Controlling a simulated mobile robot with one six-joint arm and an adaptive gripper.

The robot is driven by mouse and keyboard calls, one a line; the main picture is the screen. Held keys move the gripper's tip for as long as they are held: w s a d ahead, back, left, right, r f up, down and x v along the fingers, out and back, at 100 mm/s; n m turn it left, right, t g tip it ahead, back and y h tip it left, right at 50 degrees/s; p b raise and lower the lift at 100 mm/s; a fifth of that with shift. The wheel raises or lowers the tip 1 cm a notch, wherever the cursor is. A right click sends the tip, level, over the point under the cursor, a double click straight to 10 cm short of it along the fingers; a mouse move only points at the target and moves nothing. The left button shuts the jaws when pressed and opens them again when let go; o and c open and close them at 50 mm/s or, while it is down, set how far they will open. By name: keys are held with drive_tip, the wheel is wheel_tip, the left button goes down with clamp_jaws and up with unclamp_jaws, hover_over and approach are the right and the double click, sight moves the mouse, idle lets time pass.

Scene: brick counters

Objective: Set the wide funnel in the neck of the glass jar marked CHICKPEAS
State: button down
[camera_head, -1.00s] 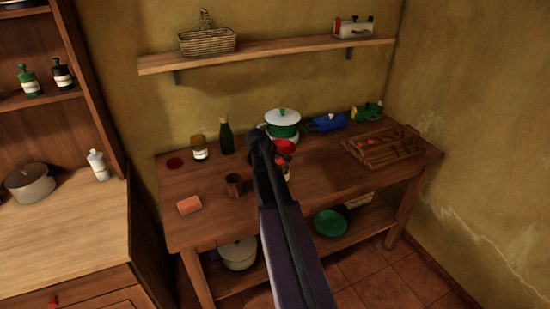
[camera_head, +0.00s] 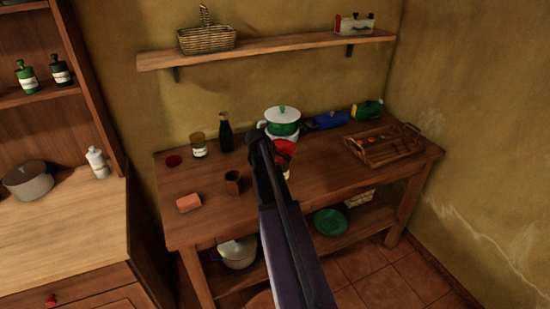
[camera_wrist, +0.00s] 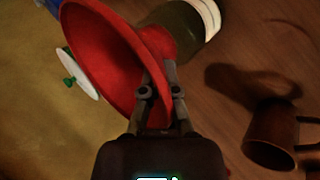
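The red wide funnel (camera_wrist: 90,60) fills the upper left of the wrist view, its broad mouth toward the camera. My gripper (camera_wrist: 158,78) is shut on its wall near the rim. In the head view the funnel (camera_head: 285,147) shows red beside the end of my arm, which hides part of it. A glass jar with a white label (camera_wrist: 182,28) lies just past the funnel's narrow end. I cannot tell whether the spout is inside its neck. Another labelled jar (camera_head: 199,150) stands at the back left of the table. No label can be read.
A brown mug (camera_wrist: 270,135) stands near the gripper. On the table are a dark bottle (camera_head: 225,132), a green-and-white pot (camera_head: 283,124), a blue item (camera_head: 329,121), a wooden tray (camera_head: 355,150) and an orange block (camera_head: 189,203). The front right of the table (camera_head: 335,183) is clear.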

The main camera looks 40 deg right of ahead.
drive_tip(key=shift+f+b, duration=0.4)
drive_tip(key=shift+f, duration=0.1)
drive_tip(key=c, duration=0.7)
unclamp_jaws()
drive_tip(key=o, duration=0.4)
drive_tip(key=shift+r, duration=0.1)
drive_tip(key=shift+r+p, duration=4.5)
drive_tip(key=shift+p, duration=0.1)
